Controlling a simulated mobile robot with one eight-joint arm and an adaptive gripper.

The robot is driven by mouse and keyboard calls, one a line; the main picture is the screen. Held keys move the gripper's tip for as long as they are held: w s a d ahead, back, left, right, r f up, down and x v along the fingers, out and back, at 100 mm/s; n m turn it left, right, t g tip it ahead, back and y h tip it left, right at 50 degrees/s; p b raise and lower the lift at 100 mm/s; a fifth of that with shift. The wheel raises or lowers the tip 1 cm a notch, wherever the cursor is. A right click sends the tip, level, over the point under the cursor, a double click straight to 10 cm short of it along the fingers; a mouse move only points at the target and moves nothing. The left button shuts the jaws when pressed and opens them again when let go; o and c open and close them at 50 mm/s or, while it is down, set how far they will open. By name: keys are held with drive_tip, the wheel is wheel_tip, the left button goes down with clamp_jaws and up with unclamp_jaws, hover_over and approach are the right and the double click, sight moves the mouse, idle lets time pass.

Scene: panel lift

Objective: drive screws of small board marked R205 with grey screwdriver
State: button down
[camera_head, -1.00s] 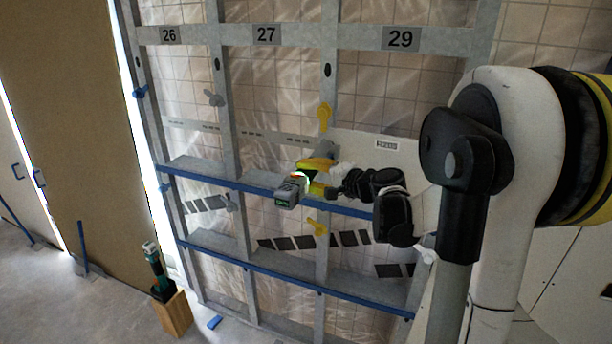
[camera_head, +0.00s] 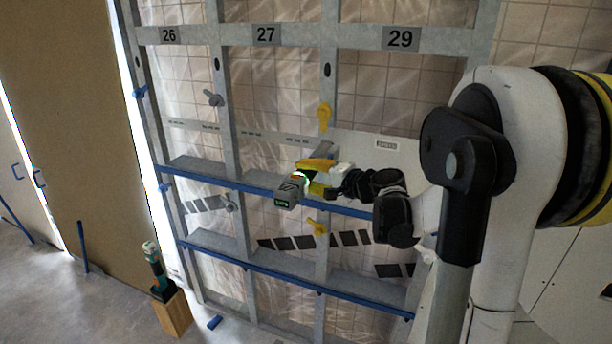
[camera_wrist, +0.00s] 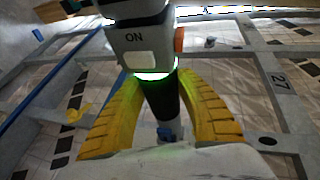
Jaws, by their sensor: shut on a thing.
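My gripper (camera_head: 318,178) has yellow fingers and is shut around the grey screwdriver (camera_head: 289,190), in front of the frame below number 27. In the wrist view the fingers (camera_wrist: 160,112) flank the screwdriver's dark handle (camera_wrist: 163,101). Its grey body (camera_wrist: 143,50), marked ON, glows green beneath. A pale board (camera_head: 350,144) sits behind the frame below number 29. Its small label (camera_head: 386,144) is too blurred to read surely. My arm hides the board's lower right part. I cannot make out its screws.
Metal studs and blue-edged rails cross the frame. Yellow clamps (camera_head: 323,116) (camera_head: 316,227) and grey clamps (camera_head: 213,97) stick out near the tool. Open floor lies front left.

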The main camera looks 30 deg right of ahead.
sight(306, 184)
drive_tip(key=shift+s+a, duration=0.7)
drive_tip(key=shift+a, duration=0.15)
drive_tip(key=shift+s+a, duration=0.65)
drive_tip(key=shift+a, duration=0.2)
drive_tip(key=shift+d, duration=0.1)
